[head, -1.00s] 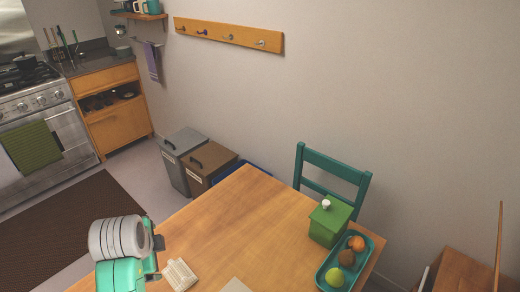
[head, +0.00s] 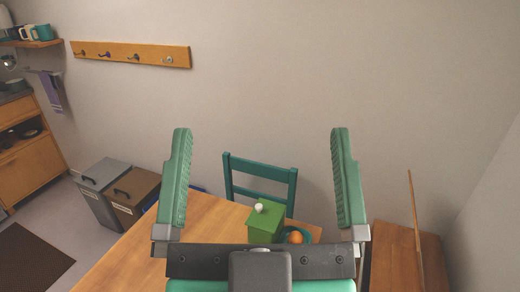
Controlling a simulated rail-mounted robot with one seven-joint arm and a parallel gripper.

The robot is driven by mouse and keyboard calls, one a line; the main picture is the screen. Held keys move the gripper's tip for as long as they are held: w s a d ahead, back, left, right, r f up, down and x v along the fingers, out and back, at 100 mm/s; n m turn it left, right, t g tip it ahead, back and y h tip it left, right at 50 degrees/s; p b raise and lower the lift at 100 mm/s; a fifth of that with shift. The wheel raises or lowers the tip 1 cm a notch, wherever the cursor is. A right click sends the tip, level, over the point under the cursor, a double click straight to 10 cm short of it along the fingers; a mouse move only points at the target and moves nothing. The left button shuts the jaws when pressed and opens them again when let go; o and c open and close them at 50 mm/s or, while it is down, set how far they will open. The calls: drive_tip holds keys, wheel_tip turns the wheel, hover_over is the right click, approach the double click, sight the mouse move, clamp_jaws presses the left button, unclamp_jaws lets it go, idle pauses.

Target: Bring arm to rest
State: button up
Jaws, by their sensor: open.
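My gripper (head: 261,165) is in the lower middle of the head view, raised in front of the camera. Its two green fingers point up and stand wide apart, with nothing between them in its grasp. The wooden table (head: 125,262) lies beyond and below it. The gripper's palm and arm hide much of the table top.
A green box (head: 265,224) with a white knob and a teal tray (head: 307,236) with an orange (head: 295,237) are on the table. A teal chair (head: 262,168) stands behind it. Two bins (head: 103,180) (head: 135,187) are at left, a wooden cabinet (head: 395,255) at right.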

wheel_tip(320, 180, up, 19)
drive_tip(key=p, duration=1.9)
